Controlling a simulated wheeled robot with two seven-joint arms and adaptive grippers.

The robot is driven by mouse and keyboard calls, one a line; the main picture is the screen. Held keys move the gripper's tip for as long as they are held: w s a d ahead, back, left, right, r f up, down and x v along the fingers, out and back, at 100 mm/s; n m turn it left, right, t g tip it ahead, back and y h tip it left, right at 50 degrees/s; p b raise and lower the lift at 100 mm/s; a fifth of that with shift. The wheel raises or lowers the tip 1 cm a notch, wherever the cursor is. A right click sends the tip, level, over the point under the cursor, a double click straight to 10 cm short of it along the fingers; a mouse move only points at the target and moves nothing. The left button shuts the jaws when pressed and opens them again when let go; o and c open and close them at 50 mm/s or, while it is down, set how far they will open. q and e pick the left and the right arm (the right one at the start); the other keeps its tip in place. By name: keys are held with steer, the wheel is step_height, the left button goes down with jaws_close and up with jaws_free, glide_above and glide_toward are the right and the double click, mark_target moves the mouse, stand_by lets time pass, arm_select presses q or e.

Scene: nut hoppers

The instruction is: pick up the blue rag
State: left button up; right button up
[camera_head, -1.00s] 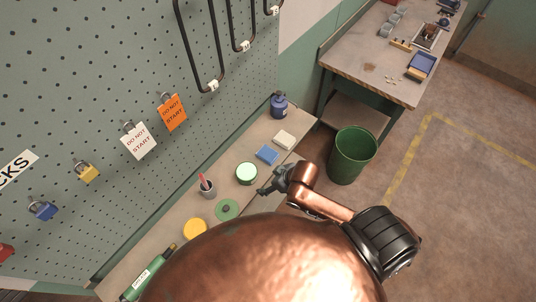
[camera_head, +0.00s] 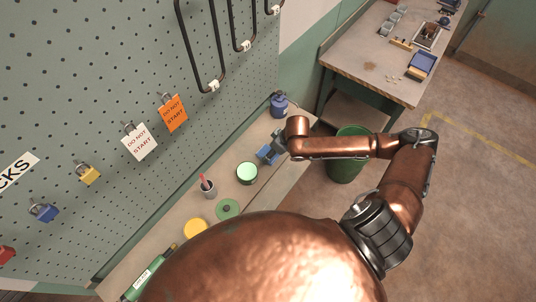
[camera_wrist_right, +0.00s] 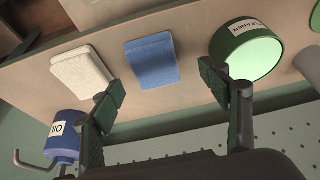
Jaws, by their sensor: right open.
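The blue rag (camera_head: 263,154) is a small flat folded square on the narrow bench below the pegboard. In the right wrist view the blue rag (camera_wrist_right: 152,61) lies flat, its whole top showing, ahead of the fingertips and between their lines. My right gripper (camera_wrist_right: 165,88) is open with nothing between its fingers. In the head view the right gripper (camera_head: 275,149) is over the bench at the rag and partly covers it. My left gripper is not in view.
A white folded cloth (camera_wrist_right: 82,70) lies on one side of the rag and a green cleaner tin (camera_wrist_right: 246,50) on the other. A blue oil bottle (camera_head: 279,104) stands at the bench's far end. A green bin (camera_head: 345,166) stands on the floor beyond my right arm.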

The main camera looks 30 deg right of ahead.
steer(key=x, duration=0.4)
steer(key=shift+w+d+f+p, duration=0.1)
steer(key=shift+w+d+p, duration=0.15)
steer(key=shift+p, duration=0.15)
steer(key=shift+w+f, duration=0.1)
steer(key=shift+f, duration=0.2)
steer(key=shift+w+f, duration=0.1)
steer(key=shift+w, duration=0.05)
steer(key=shift+c, duration=2.7)
steer(key=c, duration=0.7)
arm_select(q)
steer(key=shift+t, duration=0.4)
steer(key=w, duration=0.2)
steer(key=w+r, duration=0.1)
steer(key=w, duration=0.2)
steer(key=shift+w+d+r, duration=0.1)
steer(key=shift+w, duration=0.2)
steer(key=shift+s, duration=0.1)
